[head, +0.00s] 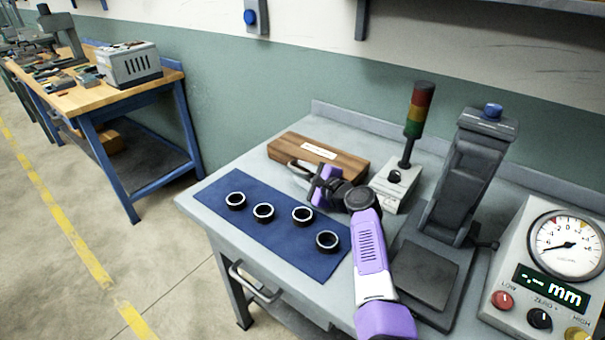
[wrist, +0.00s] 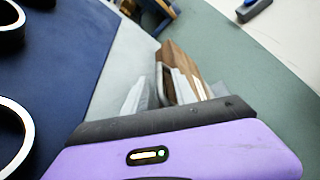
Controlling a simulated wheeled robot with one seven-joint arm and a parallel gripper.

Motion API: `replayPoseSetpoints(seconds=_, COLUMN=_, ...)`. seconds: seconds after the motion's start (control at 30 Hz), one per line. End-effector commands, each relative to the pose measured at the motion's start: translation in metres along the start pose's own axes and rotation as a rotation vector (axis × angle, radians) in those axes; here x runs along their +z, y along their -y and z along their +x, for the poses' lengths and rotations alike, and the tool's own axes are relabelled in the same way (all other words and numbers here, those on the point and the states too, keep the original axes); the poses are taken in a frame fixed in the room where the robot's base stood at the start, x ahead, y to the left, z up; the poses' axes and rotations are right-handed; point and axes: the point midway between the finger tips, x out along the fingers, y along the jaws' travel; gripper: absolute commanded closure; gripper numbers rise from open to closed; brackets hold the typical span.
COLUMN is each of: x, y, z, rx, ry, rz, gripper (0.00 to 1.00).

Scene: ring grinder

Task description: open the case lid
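The case is a brown wooden box (head: 342,163) with a white label on top, lying at the back of the grey bench, its lid down. I cannot tell if a finger touches the handle. In the wrist view, the case (wrist: 178,55) is beyond the gripper (wrist: 160,97), whose purple housing hides the lower part of the picture.
Several dark rings (head: 302,216) lie on a blue mat (head: 245,190) left of and below my gripper. A signal tower (head: 417,110) on a white box stands right of the case, with a grey press (head: 465,170) and a dial gauge (head: 565,245) further right.

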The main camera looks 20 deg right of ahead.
Motion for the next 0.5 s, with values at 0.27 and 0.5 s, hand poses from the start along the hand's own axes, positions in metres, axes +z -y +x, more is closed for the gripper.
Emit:
replayPoseSetpoints(seconds=0.27, x=0.0001, y=-0.0001, z=-0.0001, rx=0.0, ry=0.0, rz=0.0, gripper=0.95)
replayPoseSetpoints(seconds=0.5, x=0.0001, y=-0.0005, z=-0.0002, rx=0.001, ry=0.0, rz=0.0, gripper=1.0)
